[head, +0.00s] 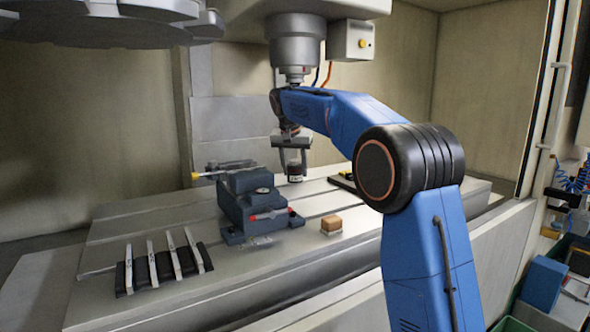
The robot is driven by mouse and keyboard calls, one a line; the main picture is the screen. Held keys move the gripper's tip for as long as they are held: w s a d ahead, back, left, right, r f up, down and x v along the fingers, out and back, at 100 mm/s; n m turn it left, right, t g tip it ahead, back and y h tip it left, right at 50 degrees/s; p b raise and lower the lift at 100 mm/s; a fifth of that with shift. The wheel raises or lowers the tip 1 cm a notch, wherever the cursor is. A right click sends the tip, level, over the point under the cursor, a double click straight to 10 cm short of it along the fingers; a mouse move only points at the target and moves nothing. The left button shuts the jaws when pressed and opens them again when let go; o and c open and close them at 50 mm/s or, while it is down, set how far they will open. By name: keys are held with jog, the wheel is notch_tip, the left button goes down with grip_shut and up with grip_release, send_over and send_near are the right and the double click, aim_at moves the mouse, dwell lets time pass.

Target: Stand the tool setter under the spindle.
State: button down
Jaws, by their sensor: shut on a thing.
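The spindle (298,48) hangs from the machine head at the top middle of the head view. My gripper (295,158) points down below the spindle, over the machine table. It is shut on a small dark cylinder with a pale base, which looks like the tool setter (295,172). The tool setter is upright and at or just above the table surface; I cannot tell whether it touches. My wrist and forearm come in from the right and hide part of the space between spindle and gripper.
A dark vise (250,205) with a red-ended bar stands left of my gripper. A rack (160,268) holding several pale strips lies front left. A small wooden block (331,225) sits front right. A black-and-yellow item (345,178) lies right, partly behind my arm. The slotted table (200,300) is bare in front.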

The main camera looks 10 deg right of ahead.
aim_at(294, 161)
jog(key=c, duration=0.9)
grip_release()
jog(key=shift+f, duration=0.1)
jog(key=shift+c, duration=0.2)
jog(key=shift+s+a+r, duration=0.1)
jog(key=shift+s+r, duration=0.05)
jog(key=shift+r, duration=0.4)
jog(key=v, duration=0.4)
jog(key=s+a, duration=0.1)
jog(key=s, duration=0.2)
jog(key=s+a, duration=0.2)
jog(key=s, duration=0.2)
jog(key=s+a, duration=0.2)
jog(key=s, duration=0.1)
jog(key=shift+s+a, duration=0.2)
jog(key=shift+s, duration=0.15)
